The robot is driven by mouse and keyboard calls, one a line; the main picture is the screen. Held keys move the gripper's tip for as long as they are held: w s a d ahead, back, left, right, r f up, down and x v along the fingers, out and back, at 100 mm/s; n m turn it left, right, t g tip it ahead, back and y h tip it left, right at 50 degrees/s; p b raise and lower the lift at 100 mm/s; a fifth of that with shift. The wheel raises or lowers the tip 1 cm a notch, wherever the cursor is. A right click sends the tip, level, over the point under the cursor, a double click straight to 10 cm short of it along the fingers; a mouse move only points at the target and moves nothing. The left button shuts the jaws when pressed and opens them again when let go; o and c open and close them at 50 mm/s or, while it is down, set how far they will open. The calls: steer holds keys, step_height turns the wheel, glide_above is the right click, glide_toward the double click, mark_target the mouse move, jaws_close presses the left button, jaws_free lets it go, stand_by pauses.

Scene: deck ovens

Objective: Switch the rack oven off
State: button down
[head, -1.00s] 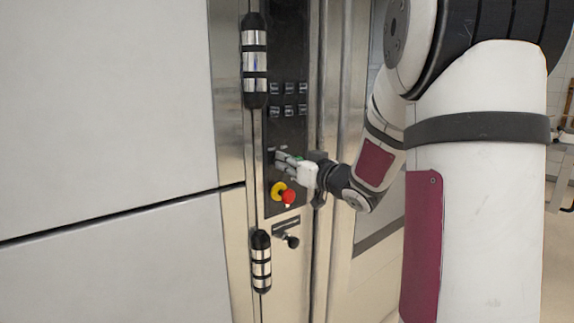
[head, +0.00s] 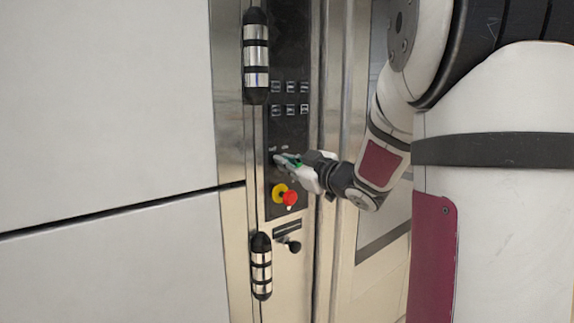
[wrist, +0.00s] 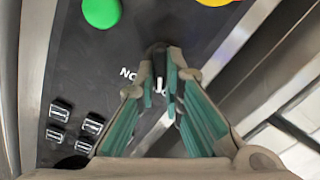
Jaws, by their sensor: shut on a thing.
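The rack oven's dark control panel (head: 288,135) stands upright in the metal oven front. In the wrist view, a small dark switch knob (wrist: 159,52) sits on the panel next to white lettering. My gripper (wrist: 161,88) has its teal-padded fingertips closed on either side of this knob. In the head view, my gripper (head: 285,160) reaches the panel from the right, just above a red emergency button on a yellow base (head: 289,197). The gripper hides the knob there. A green button (wrist: 101,12) lies near the knob. I cannot tell which way the knob points.
Several small displays or switches (head: 290,98) sit higher on the panel. Black-and-silver door handles stand left of the panel, one above (head: 256,55) and one below (head: 261,265). A dark knob (head: 293,245) sits under the panel. Large pale doors fill the left.

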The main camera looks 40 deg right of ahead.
stand_by(0.3)
steer(key=c, duration=1.7)
jaws_free()
steer(key=s, duration=1.2)
steer(key=shift+d, duration=0.2)
steer(key=shift+w, duration=0.1)
